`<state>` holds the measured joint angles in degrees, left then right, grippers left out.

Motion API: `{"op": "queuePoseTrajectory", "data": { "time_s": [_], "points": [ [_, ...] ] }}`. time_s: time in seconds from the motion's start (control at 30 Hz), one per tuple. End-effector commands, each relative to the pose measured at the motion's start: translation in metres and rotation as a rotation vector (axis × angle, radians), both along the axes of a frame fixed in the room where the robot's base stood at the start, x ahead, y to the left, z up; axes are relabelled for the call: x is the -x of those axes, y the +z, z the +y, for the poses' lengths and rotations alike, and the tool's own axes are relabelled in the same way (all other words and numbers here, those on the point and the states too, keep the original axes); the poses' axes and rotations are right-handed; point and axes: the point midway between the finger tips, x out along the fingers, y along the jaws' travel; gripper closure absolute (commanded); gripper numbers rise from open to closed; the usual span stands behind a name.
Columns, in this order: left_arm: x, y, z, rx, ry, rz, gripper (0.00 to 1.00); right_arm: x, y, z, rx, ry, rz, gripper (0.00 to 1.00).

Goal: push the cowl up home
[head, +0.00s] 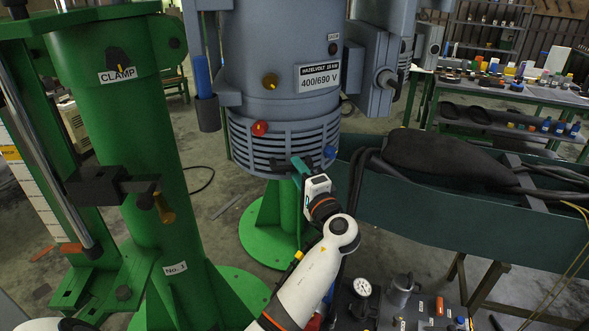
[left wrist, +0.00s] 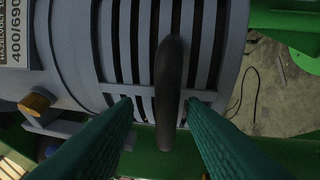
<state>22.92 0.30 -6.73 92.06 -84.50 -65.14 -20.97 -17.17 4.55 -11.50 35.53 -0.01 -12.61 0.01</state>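The cowl (head: 283,143) is a grey slotted ring at the lower end of the grey-blue motor (head: 270,45). Its top edge lies close under the motor body; I cannot tell whether a gap remains. In the left wrist view the slotted cowl (left wrist: 205,45) fills the middle, with a dark bar-like handle (left wrist: 168,90) across it. My left gripper (head: 303,170) is at the cowl's lower right side. In the wrist view its green fingers (left wrist: 159,101) stand apart on either side of the handle, with space showing on both sides. My right gripper is not in view.
A red knob (head: 260,128) and a blue knob (head: 330,152) sit on the cowl. A green clamp column (head: 130,130) stands at the left. A dark green trough (head: 440,215) with black hoses lies at the right. A control panel (head: 420,312) is at lower right.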

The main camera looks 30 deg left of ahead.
Motion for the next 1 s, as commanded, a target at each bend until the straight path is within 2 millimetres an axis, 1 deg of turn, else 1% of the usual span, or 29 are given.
{"op": "queuePoseTrajectory", "data": {
  "time_s": [0.03, 0.2, 0.4, 0.6, 1.0],
  "points": [
    [0.006, -0.007, -0.011, 0.004, -0.004, -0.001, 0.63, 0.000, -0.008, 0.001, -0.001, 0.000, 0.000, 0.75],
    [0.025, -0.011, -0.042, 0.002, -0.003, -0.002, 0.63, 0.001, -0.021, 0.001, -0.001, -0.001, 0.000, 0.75],
    [0.041, -0.013, -0.068, 0.000, -0.001, -0.002, 0.63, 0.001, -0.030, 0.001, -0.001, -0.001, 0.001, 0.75],
    [0.047, -0.012, -0.078, -0.002, 0.000, -0.002, 0.63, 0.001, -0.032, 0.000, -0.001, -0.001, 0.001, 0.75],
    [0.047, -0.012, -0.078, -0.002, 0.000, -0.002, 0.63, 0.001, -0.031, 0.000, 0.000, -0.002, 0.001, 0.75]
  ]
}}
